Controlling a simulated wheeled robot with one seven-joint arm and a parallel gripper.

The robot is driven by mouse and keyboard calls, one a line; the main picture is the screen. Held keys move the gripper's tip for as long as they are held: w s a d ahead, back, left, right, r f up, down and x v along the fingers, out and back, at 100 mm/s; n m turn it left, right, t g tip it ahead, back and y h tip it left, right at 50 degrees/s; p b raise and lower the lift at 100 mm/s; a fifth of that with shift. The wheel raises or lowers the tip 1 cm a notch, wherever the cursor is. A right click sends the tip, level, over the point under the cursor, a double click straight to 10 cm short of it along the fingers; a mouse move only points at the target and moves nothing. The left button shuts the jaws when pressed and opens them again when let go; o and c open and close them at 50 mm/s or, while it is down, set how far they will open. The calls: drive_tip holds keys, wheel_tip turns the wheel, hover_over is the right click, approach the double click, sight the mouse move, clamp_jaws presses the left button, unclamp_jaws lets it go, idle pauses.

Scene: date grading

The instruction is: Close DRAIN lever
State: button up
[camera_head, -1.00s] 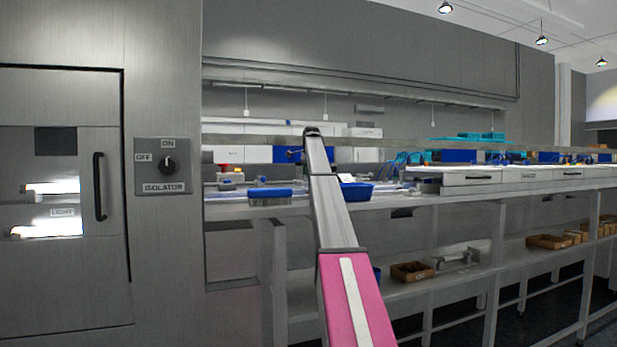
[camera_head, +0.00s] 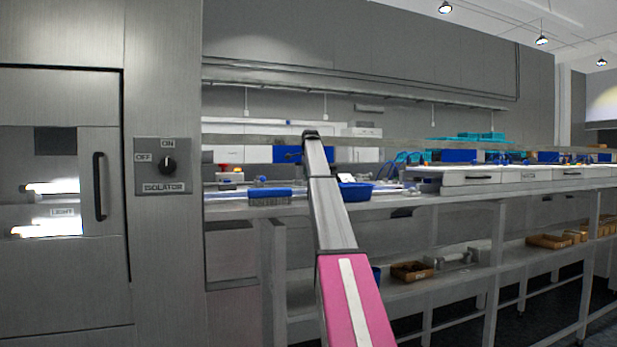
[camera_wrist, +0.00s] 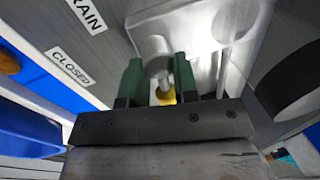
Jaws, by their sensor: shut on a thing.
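In the wrist view, my gripper (camera_wrist: 158,85) has its two dark green fingers closed around a grey cylindrical knob of the drain lever (camera_wrist: 153,50). A yellow piece shows between the fingers below the knob. The label ending in "RAIN" (camera_wrist: 87,14) and the label "CLOSED" (camera_wrist: 70,65) are on the grey panel to the left of the lever. In the head view, my arm reaches away over the bench, and the lever and my fingertips cannot be made out there.
The head view shows a long metal bench (camera_head: 400,204) with a blue tray (camera_head: 354,191) and a blue brush (camera_head: 268,193). An isolator switch (camera_head: 167,166) is on the cabinet at left. In the wrist view, a blue bin (camera_wrist: 28,130) is at left and a dark round part (camera_wrist: 290,85) at right.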

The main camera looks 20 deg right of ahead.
drive_tip(key=m, duration=0.4)
drive_tip(key=shift+s+a+r+h, duration=0.1)
drive_tip(key=shift+h, duration=0.3)
drive_tip(key=m, duration=0.4)
drive_tip(key=shift+s+a+m+g+h, duration=0.1)
drive_tip(key=shift+a+m+g+h, duration=0.05)
drive_tip(key=shift+m+g+h, duration=0.2)
drive_tip(key=m, duration=0.4)
drive_tip(key=shift+a+m+g+h, duration=0.2)
drive_tip(key=shift+m+g+h, duration=0.05)
drive_tip(key=shift+g, duration=0.1)
drive_tip(key=shift+a+m+g, duration=0.15)
drive_tip(key=shift+m+g, duration=0.15)
drive_tip(key=shift+m, duration=1.6)
drive_tip(key=shift+s, duration=0.1)
drive_tip(key=o, duration=0.6)
